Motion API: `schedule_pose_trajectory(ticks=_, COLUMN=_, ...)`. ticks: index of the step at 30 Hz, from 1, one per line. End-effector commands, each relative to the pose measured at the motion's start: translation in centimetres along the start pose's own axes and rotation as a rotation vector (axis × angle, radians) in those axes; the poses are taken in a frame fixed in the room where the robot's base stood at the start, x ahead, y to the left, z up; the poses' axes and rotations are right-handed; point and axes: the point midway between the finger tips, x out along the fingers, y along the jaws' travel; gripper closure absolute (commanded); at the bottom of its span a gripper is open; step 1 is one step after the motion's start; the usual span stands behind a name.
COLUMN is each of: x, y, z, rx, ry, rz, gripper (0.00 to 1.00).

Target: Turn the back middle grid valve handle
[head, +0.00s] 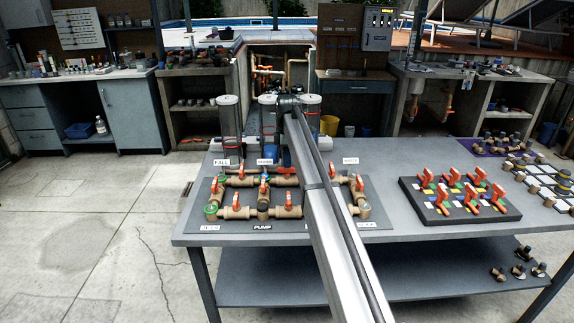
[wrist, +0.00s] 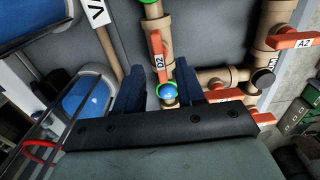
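The valve grid stands on the table as tan pipes (head: 225,213) with several orange handles. In the wrist view an orange handle marked D2 (wrist: 158,52) lies along a pipe, between a green ring and a blue cap (wrist: 168,92). I cannot tell for sure that it is the back middle one. My gripper (wrist: 159,74) is open, its two dark blue fingers apart on either side of the pipe near the D2 handle's lower end. No grip on the handle shows; the height gap is unclear. In the head view my arm hides part of the grid and the fingers.
A handle marked A2 (wrist: 292,40) is at the right in the wrist view. A dark board with red handles (head: 463,211) sits at the table's right.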

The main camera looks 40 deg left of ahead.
Motion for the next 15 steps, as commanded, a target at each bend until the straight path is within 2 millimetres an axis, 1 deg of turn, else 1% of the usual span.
schedule_pose_trajectory(ticks=1, x=-1.1, y=0.1, z=0.0, rx=0.0, ry=0.0, rz=0.002, gripper=0.62)
schedule_pose_trajectory(ticks=3, x=-2.6, y=0.1, z=0.0, rx=0.0, ry=0.0, rz=0.002, gripper=0.62)
schedule_pose_trajectory(ticks=9, x=-6.4, y=0.1, z=0.0, rx=0.0, ry=0.0, rz=0.001, gripper=0.62)
schedule_pose_trajectory(ticks=15, x=-9.1, y=0.1, z=0.0, rx=0.0, ry=0.0, rz=0.001, gripper=0.62)
